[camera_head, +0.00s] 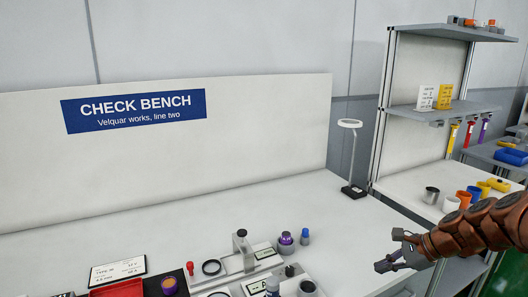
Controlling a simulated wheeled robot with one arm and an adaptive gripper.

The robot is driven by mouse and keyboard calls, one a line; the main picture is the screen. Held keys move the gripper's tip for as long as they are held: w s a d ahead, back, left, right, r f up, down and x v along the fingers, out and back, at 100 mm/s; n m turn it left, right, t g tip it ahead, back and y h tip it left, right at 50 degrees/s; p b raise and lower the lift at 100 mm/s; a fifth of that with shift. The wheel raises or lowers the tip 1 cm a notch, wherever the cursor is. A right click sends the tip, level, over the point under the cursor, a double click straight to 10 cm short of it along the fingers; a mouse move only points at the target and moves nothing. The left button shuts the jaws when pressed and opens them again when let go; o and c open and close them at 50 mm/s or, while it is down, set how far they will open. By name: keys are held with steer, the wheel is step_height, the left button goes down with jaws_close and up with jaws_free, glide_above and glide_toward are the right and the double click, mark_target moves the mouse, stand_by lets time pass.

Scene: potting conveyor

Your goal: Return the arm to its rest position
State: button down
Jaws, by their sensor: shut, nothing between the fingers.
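My arm (490,222), reddish-brown, reaches in from the right edge of the head view. My gripper (382,266), dark grey, is at its end, pointing left. It is shut and empty. It hangs in front of the right end of the check bench (345,232), apart from the items on it.
Small fixtures, a purple-capped item (286,238) and a blue-capped item (305,236) stand at the bench's front middle. A red tray (118,288) is at the front left. A lamp-like stand (350,150) is at the back right. Shelves (445,110) and several cups stand behind my arm.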

steer(key=s+a+r+n+g+h+p, duration=0.1)
steer(key=s+a+r+n+g, duration=0.15)
steer(key=s+a+n, duration=0.55)
steer(key=s+a+r+n+g+h+p, duration=0.1)
steer(key=s+a+r+n+g+p, duration=0.2)
steer(key=s+a, duration=0.5)
steer(key=s+r+n+g+h+p, duration=0.1)
steer(key=s+n+h, duration=0.3)
steer(key=s, duration=1.3)
steer(key=n, duration=0.4)
steer(key=shift+s+a+r+h, duration=0.2)
steer(key=shift+a+r+h, duration=0.05)
steer(key=shift+a+h, duration=0.15)
